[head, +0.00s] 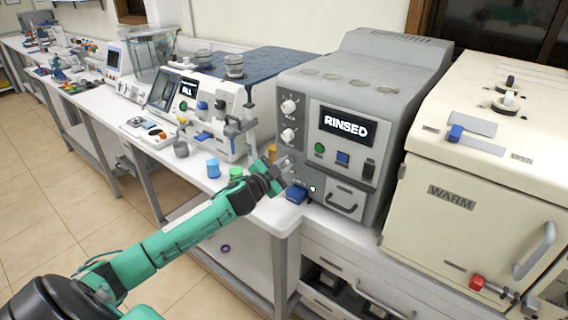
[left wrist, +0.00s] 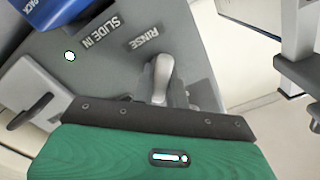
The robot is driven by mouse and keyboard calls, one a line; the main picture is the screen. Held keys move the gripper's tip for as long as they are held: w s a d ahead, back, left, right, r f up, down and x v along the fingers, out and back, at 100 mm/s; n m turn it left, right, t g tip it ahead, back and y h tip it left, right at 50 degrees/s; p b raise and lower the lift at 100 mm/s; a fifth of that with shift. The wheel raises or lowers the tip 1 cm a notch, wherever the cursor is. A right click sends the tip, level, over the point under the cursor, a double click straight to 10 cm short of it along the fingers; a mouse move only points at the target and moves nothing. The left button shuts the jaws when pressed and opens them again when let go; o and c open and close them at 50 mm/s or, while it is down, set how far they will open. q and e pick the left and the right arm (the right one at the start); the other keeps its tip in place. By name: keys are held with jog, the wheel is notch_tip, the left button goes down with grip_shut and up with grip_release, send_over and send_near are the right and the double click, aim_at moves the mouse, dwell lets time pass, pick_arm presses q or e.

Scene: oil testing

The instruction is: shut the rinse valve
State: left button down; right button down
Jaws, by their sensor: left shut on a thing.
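The grey machine (head: 341,85) shows "RINSED" on its display in the head view. The rinse valve lever (left wrist: 162,75), a pale rounded handle beside the "RINSE" label, shows in the left wrist view on a grey face. My left gripper (head: 284,167) reaches in from the left, at the machine's left front, and is shut on the lever. In the head view the gripper covers the valve. My right gripper is not in view.
A blue cup (head: 213,168) and a green cup (head: 236,174) stand to the left. A cream oven marked "WARM" (head: 480,160) stands at right.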

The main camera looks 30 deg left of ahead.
pick_arm(q)
jog(key=m, duration=0.5)
jog(key=shift+f+m, duration=0.15)
jog(key=shift+m, duration=0.15)
jog(key=shift+d+f+m+p, duration=0.1)
jog(key=shift+m+p, duration=0.2)
jog(key=shift+m, duration=1.9)
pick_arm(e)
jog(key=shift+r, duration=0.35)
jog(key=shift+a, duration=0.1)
pick_arm(q)
jog(key=c, duration=1.4)
grip_release()
jog(key=shift+s, duration=0.1)
